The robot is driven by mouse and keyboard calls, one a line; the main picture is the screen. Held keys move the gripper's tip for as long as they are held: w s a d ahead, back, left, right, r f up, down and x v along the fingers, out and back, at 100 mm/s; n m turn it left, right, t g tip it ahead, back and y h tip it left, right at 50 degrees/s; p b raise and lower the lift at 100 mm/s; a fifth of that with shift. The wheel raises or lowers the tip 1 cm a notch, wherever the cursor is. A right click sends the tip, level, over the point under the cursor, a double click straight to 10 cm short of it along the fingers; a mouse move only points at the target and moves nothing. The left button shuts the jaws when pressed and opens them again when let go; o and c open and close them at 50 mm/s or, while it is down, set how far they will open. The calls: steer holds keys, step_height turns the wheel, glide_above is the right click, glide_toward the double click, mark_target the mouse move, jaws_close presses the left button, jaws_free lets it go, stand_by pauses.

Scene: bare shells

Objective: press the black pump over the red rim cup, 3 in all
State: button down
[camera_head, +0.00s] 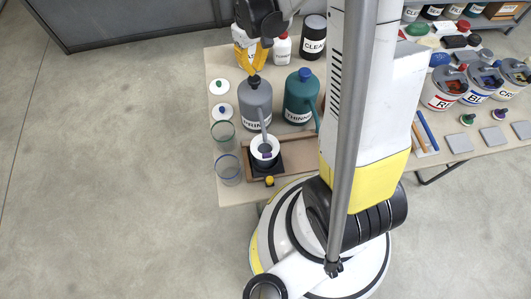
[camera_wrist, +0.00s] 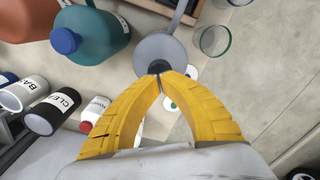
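My gripper (camera_head: 253,70) has yellow fingers whose tips come together right above the black pump (camera_head: 254,82) on the grey PRIMER bottle (camera_head: 256,101). In the wrist view, the fingertips (camera_wrist: 159,76) meet over the dark pump top (camera_wrist: 158,67), on the grey bottle (camera_wrist: 165,48); I cannot tell if they touch it. The bottle's grey spout reaches toward a white ring-shaped container (camera_head: 258,141) on a black base (camera_head: 270,170). Its inside looks dark with a purple spot. I cannot make out a red rim on any cup.
A green-rimmed glass (camera_head: 223,133) and a blue-rimmed glass (camera_head: 228,169) stand left of the black base. The teal THINNER bottle (camera_head: 300,98) is close at the right. A CLEAR can (camera_head: 313,38) and a white bottle (camera_head: 282,48) stand behind. More cans and paints fill the right table.

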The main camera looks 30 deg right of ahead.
mark_target(254, 78)
steer(key=shift+f, duration=0.15)
stand_by(0.3)
steer(key=shift+f+b, duration=2.3)
steer(key=shift+f, duration=0.1)
steer(key=shift+r, duration=0.1)
steer(key=shift+r+p, duration=1.85)
steer(key=shift+r, duration=0.65)
steer(key=shift+f, duration=0.2)
